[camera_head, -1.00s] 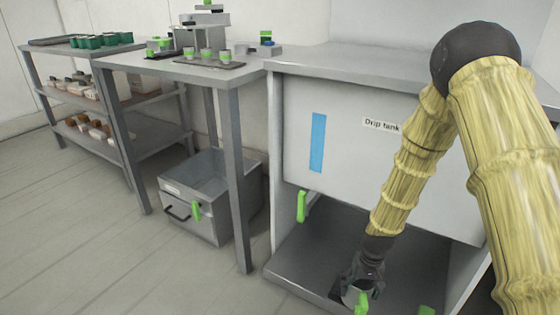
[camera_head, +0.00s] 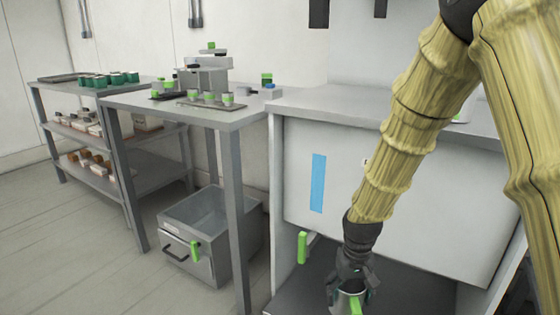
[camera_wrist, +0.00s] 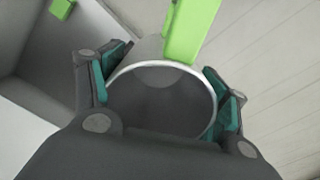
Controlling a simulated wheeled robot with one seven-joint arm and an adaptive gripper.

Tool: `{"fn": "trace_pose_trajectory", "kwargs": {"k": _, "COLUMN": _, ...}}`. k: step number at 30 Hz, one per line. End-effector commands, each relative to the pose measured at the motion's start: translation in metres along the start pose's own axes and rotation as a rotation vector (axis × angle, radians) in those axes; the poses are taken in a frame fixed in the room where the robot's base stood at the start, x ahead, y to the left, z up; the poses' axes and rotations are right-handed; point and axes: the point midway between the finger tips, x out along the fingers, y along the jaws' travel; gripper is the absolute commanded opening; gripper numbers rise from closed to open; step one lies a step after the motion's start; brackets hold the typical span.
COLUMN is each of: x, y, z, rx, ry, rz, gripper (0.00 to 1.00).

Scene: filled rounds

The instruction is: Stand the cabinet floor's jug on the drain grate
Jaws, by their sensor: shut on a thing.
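My gripper (camera_head: 350,288) is shut on the jug (camera_head: 342,303), a grey round vessel with a bright green handle, at the front opening of the cabinet. In the wrist view the jug (camera_wrist: 160,98) shows from above, its open mouth between the two teal-padded fingers and its green handle pointing away. Its inside looks dark grey, and I cannot tell whether it holds anything. The cabinet floor (camera_head: 410,295) is a dark panel under the drip tank (camera_head: 335,215). The jug's base is out of frame. I cannot make out the drain grate; my arm hides part of the cabinet top (camera_head: 320,108).
A green handle (camera_head: 302,247) sticks out at the cabinet's left edge. A grey open bin (camera_head: 215,235) stands on the floor under the middle table (camera_head: 150,103). That table bears a machine (camera_head: 207,75) and a tray of cups (camera_head: 212,105). Floor at the left is clear.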

Motion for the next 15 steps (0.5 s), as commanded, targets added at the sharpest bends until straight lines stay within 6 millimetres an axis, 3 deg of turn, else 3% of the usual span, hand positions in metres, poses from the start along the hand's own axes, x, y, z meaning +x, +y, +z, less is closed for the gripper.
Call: {"fn": "trace_pose_trajectory", "kwargs": {"k": 15, "x": -0.047, "y": -0.001, "z": 0.003, "rx": 0.001, "ry": 0.000, "rz": -0.001, "gripper": 0.26}}
